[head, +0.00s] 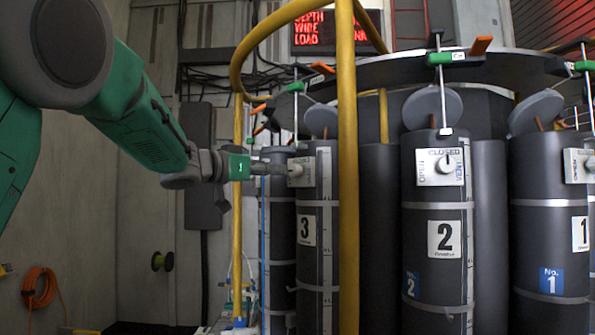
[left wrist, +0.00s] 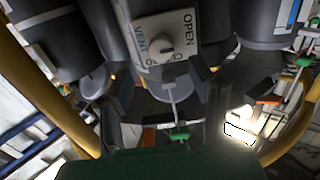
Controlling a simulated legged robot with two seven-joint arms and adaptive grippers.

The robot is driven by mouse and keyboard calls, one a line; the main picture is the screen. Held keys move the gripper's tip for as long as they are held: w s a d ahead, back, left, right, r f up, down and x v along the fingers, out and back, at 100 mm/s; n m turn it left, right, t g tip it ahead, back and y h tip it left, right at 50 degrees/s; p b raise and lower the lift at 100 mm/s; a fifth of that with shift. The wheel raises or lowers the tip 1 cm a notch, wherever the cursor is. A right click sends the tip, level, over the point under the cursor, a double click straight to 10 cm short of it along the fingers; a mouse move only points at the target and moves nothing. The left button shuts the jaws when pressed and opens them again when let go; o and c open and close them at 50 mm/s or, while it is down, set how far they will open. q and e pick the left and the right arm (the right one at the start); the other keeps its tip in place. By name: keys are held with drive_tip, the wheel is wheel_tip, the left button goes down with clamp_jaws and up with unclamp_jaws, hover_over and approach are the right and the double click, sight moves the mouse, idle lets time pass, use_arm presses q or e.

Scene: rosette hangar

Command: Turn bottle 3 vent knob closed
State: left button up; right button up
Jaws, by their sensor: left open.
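Bottle 3 (head: 310,260) is a dark grey cylinder with a white "3" label, left of the yellow pole in the head view. Its vent knob (head: 296,170) is pale and sits on a small plate high on the bottle, seen edge-on. In the left wrist view the white knob (left wrist: 160,46) shows on a plate lettered OPEN and VENT; I cannot tell its exact setting. My left gripper (head: 275,168) points at the knob from the left, its tip close to it; contact is unclear. The open fingers also show in the left wrist view (left wrist: 158,88). My right gripper is out of view.
A yellow pole (head: 347,200) stands just right of bottle 3, with a curved yellow rail (head: 245,60) above. Bottle 2 (head: 438,280) and bottle 1 (head: 548,240) stand to the right. An orange hose (head: 38,290) hangs on the left wall.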

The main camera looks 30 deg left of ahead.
sight(292, 171)
use_arm(q)
drive_tip(key=x, duration=0.2)
drive_tip(key=p+x, duration=0.1)
drive_tip(key=x, duration=0.4)
drive_tip(key=shift+w+a, duration=0.15)
drive_tip(key=shift+a, duration=0.1)
drive_tip(key=shift+w+d, duration=0.3)
drive_tip(key=shift+d, duration=0.05)
drive_tip(key=shift+c, duration=0.4)
drive_tip(key=shift+a, duration=0.15)
clamp_jaws()
